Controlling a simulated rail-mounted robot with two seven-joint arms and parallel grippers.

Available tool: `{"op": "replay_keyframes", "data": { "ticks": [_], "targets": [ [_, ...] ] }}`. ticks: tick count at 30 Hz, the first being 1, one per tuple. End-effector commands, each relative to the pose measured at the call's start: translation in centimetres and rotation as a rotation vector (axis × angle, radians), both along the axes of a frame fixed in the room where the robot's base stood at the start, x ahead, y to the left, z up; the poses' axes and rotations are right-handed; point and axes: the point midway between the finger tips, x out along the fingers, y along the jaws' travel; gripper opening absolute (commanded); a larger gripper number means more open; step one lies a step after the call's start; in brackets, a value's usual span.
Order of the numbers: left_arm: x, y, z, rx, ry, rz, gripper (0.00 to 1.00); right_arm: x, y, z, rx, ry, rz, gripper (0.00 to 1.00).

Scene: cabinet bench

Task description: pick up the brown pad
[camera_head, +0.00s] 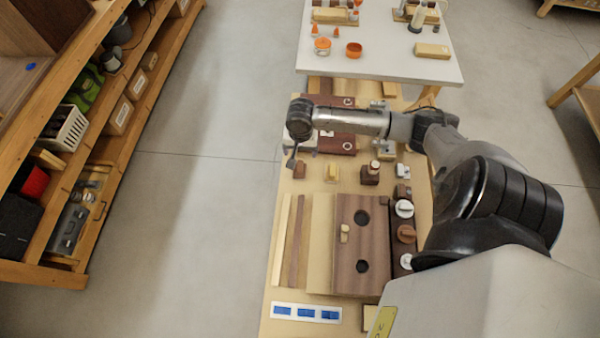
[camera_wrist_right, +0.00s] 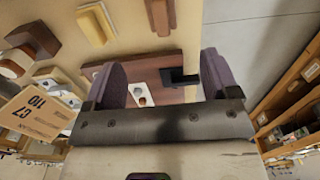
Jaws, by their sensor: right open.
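The brown pad appears to be the small dark-brown block (camera_head: 299,170) on the wooden bench, left of a yellow block. It also shows at the top of the right wrist view (camera_wrist_right: 160,15). My right gripper (camera_head: 292,160) is at the bench's left edge, just beside and above the brown block; whether they touch I cannot tell. In the right wrist view the two purple-grey fingers (camera_wrist_right: 163,78) stand apart with nothing held between them, and the brown block lies beyond the fingertips. My left gripper is not in view.
A yellow block (camera_head: 331,173) and a brown block with a knob (camera_head: 370,175) stand to the right. A reddish-brown board (camera_wrist_right: 172,68) lies behind the fingers. A brown board with holes (camera_head: 375,225) lies nearer. Open floor (camera_head: 210,200) is to the left.

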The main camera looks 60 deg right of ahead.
Motion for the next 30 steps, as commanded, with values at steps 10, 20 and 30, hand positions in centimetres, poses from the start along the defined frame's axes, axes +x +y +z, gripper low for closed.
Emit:
{"op": "replay_keyframes", "data": {
  "ticks": [10, 20, 30],
  "targets": [
    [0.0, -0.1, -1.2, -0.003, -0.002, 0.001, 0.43, 0.1, -0.2, -5.8, 0.001, 0.003, -0.018, 0.81],
    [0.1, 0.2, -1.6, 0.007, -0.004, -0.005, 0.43, 0.1, -0.2, -8.2, 0.0, 0.002, -0.015, 0.81],
    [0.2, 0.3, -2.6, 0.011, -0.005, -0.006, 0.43, 0.2, -0.2, -12.1, 0.001, 0.003, -0.016, 0.81]
  ]
}}
